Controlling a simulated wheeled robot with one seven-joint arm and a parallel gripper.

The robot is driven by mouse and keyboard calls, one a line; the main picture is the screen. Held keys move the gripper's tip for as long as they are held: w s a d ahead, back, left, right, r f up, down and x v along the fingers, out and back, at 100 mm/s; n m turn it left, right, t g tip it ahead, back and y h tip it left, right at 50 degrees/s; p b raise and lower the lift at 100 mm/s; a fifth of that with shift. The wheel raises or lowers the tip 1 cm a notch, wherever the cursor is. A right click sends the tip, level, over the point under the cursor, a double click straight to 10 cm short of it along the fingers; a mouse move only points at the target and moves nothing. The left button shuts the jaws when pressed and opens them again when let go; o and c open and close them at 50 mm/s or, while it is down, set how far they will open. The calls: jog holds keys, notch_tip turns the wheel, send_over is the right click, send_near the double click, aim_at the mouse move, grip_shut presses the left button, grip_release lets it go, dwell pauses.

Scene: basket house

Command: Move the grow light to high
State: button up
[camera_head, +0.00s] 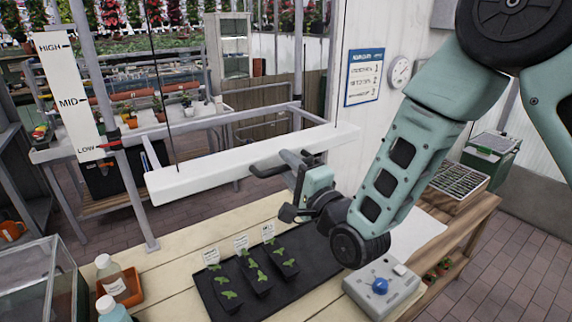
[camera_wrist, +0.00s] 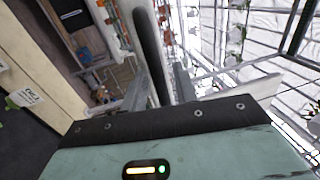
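The grow light (camera_head: 205,178) is a long white bar hung on thin wires above the bench. A scale board (camera_head: 70,100) at the left reads HIGH, MID and LOW, and a red pointer (camera_head: 106,145) stands level with LOW. My gripper (camera_head: 279,166) is at the bar's front, near its middle. In the wrist view a dark handle-like bar (camera_wrist: 150,50) runs between the two grey fingers of my gripper (camera_wrist: 161,80). The fingers stand apart, one on each side of it; whether they press on it is unclear.
Below the light, a black tray (camera_head: 215,297) holds seedling pots (camera_head: 254,275) with white labels. A control box with a blue knob (camera_head: 380,286) stands right of it. Bottles (camera_head: 115,283) and a glass case (camera_head: 35,285) are at the left. A metal post (camera_head: 118,150) rises beside the scale.

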grip_shut()
notch_tip(320, 180, up, 25)
jog(key=p, duration=0.7)
jog(key=shift+f+p, duration=0.2)
jog(key=shift+p, duration=0.2)
jog(key=shift+c, duration=0.9)
grip_release()
jog(key=shift+r, duration=0.1)
jog(key=shift+o, duration=0.9)
jog(key=shift+f, duration=0.25)
